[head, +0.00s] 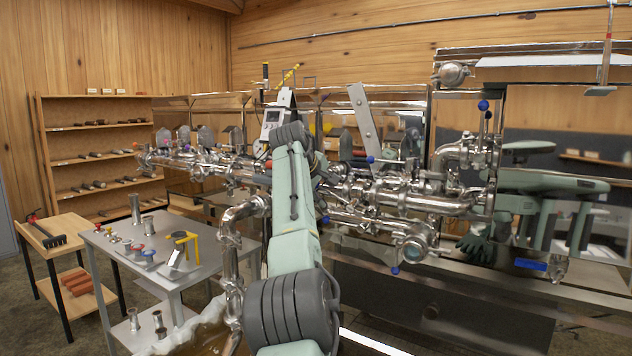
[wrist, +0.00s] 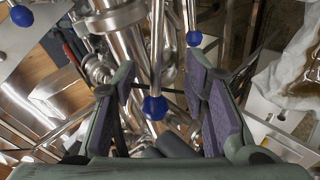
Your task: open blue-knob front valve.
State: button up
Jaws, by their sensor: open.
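In the wrist view, a blue knob (wrist: 155,107) on a metal lever hangs between the two purple-padded fingers of my gripper (wrist: 163,85). The fingers are spread wide with gaps on both sides of the knob; whether the knob is at their depth is unclear. A second blue knob (wrist: 193,39) shows farther up, and another blue knob (wrist: 21,15) at the top left corner. In the head view, blue knobs show on the pipework: one high at the right (head: 483,105), one at the middle (head: 370,159), one low (head: 395,270). My gripper is hidden behind my arm there.
Steel pipes and valves (head: 420,203) fill the space around my arm. A metal side table (head: 205,270) with small fittings stands at the left, with a wooden stand (head: 52,255) and shelves (head: 95,105) beyond. A blue handle (head: 530,265) sits at the right.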

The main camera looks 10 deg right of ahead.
jog(key=v, duration=1.1)
jog(key=shift+s+r, duration=0.2)
jog(key=shift+s, duration=0.05)
